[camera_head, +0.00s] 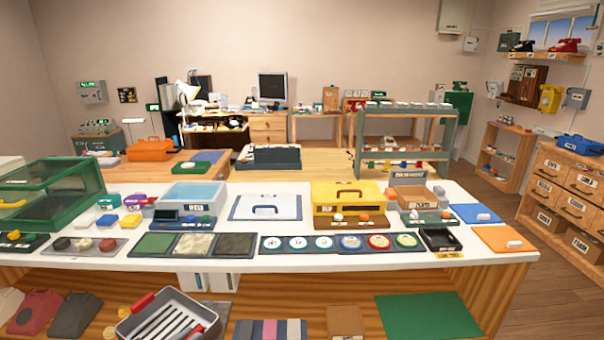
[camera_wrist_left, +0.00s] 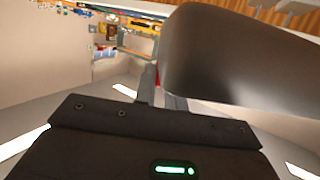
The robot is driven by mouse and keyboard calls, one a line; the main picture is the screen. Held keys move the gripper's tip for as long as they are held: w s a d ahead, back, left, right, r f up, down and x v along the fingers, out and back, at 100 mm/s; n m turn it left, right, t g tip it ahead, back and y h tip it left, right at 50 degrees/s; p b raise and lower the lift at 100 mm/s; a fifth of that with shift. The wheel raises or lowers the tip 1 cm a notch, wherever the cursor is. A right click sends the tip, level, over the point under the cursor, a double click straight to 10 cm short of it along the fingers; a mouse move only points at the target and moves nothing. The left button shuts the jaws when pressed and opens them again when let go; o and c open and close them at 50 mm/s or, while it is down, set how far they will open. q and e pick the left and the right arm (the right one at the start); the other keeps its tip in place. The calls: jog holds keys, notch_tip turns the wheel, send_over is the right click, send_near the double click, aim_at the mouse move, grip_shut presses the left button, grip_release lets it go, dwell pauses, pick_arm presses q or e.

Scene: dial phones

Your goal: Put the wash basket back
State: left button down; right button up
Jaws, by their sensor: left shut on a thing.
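The wash basket (camera_head: 165,312) is a grey open tray with a slatted bottom and red grips, at the bottom left of the head view. It appears tilted, in front of the lower shelf, and the frame edge cuts it off. My left gripper (camera_head: 199,331) is at its near right side, mostly hidden at the frame's bottom. In the left wrist view my left fingers (camera_wrist_left: 162,102) are close together with a sliver of red between them, which fits a red grip of the basket. My right gripper does not show.
A green mat (camera_head: 430,315) lies bare on the lower shelf at right. Red and dark phone shells (camera_head: 40,312) lie at lower left, and a brown box (camera_head: 345,321) stands mid-shelf. The white worktop (camera_head: 330,258) above is crowded with trays and parts.

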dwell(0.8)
pick_arm(q)
jog(key=shift+s+f, duration=0.25)
jog(key=shift+f, duration=0.5)
jog(key=shift+s+f, duration=0.2)
jog(key=shift+f, duration=0.55)
jog(key=shift+w+d, duration=0.1)
